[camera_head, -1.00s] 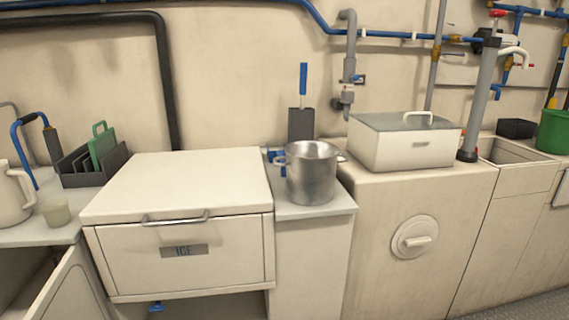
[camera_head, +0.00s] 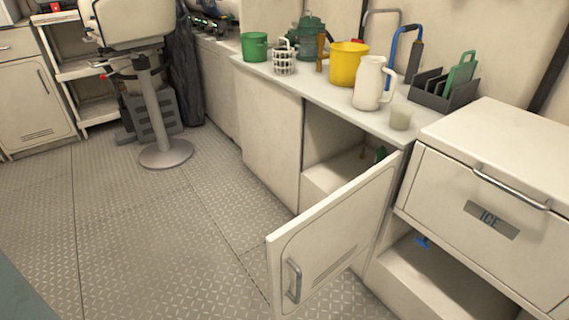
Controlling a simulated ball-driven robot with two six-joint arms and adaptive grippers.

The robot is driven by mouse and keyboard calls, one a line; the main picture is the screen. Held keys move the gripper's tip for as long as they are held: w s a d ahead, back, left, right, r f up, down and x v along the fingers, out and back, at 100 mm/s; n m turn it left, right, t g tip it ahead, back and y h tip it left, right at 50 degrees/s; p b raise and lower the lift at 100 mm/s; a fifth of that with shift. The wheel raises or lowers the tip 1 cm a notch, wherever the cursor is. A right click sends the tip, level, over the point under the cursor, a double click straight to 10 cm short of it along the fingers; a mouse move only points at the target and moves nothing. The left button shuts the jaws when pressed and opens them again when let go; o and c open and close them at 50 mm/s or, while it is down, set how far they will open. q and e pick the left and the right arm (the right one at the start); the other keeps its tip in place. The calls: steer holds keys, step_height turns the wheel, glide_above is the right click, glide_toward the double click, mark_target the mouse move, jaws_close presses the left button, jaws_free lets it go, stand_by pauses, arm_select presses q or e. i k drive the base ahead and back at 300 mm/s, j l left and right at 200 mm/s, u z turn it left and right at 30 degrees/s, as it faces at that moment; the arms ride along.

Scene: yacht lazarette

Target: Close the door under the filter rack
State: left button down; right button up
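A cream cabinet door (camera_head: 335,235) stands wide open into the aisle, with a grey bar handle (camera_head: 293,280) near its free edge. It is hinged on the right, beside the ice chest. The dark grey slotted rack (camera_head: 447,92) sits on the counter above, holding a green plate (camera_head: 461,73); this appears to be the filter rack. Behind the door, the open cabinet (camera_head: 335,150) shows an inner ledge and a small green item (camera_head: 380,154), partly hidden. Neither of my grippers is in view.
The ice chest (camera_head: 490,190) stands right of the door, above an open recess. The counter holds a white jug (camera_head: 371,84), a cup (camera_head: 401,117) and a yellow bucket (camera_head: 347,64). A pedestal seat (camera_head: 150,95) stands at upper left. The tread-plate floor (camera_head: 150,230) is clear left of the door.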

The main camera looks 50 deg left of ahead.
mark_target(306, 254)
steer(key=u, duration=0.9)
